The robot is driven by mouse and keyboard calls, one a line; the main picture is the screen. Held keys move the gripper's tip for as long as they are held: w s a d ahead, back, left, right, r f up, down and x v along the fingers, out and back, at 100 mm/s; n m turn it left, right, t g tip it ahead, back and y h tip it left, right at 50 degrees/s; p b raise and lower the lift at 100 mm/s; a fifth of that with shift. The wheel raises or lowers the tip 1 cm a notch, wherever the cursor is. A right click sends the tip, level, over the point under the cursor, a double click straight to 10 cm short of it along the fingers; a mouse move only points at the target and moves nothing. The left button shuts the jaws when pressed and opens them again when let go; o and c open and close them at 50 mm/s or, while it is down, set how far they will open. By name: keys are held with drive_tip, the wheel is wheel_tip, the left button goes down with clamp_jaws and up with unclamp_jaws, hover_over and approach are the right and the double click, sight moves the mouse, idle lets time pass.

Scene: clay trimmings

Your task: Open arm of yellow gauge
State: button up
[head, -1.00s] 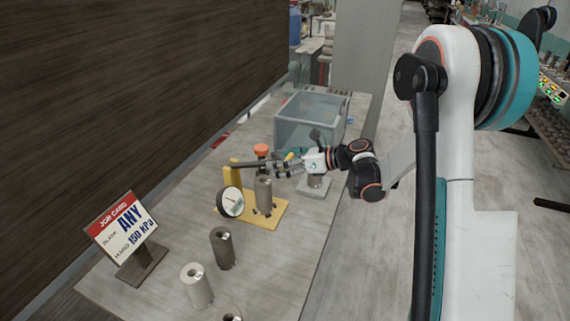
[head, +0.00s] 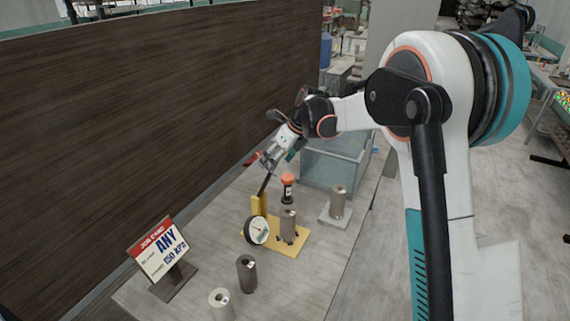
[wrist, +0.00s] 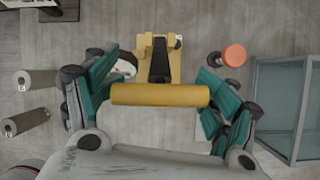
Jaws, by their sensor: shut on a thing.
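The yellow gauge has a yellow base (head: 292,245), a yellow post (head: 259,206), a round white dial (head: 257,231) and a dark arm (head: 265,184). The arm is raised and slants steeply up from the post. A grey-brown cylinder (head: 288,222) stands on the base. My gripper (head: 270,158) is at the arm's upper end. In the wrist view, the arm's yellow bar handle (wrist: 160,95) lies across between my gripper's teal fingers (wrist: 158,98), which are shut on it. The dial is partly hidden there by a finger.
An orange-topped tool (head: 288,180) stands beside the gauge. A clear bin (head: 325,170) and a cylinder on a pale plate (head: 334,219) are behind, right. Loose cylinders (head: 246,272) and a job card (head: 158,248) are in front. A dark wall (head: 150,110) borders the left.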

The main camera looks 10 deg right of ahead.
drive_tip(key=shift+w+a+r, duration=0.4)
drive_tip(key=shift+w+a, duration=0.15)
drive_tip(key=shift+c, duration=0.2)
drive_tip(key=o, duration=1.3)
drive_tip(key=shift+c, duration=0.2)
drive_tip(key=shift+o, duration=1.3)
drive_tip(key=shift+s+d, duration=0.1)
drive_tip(key=v, duration=1.1)
drive_tip(key=shift+s+d+r, duration=0.15)
drive_tip(key=shift+r, duration=0.2)
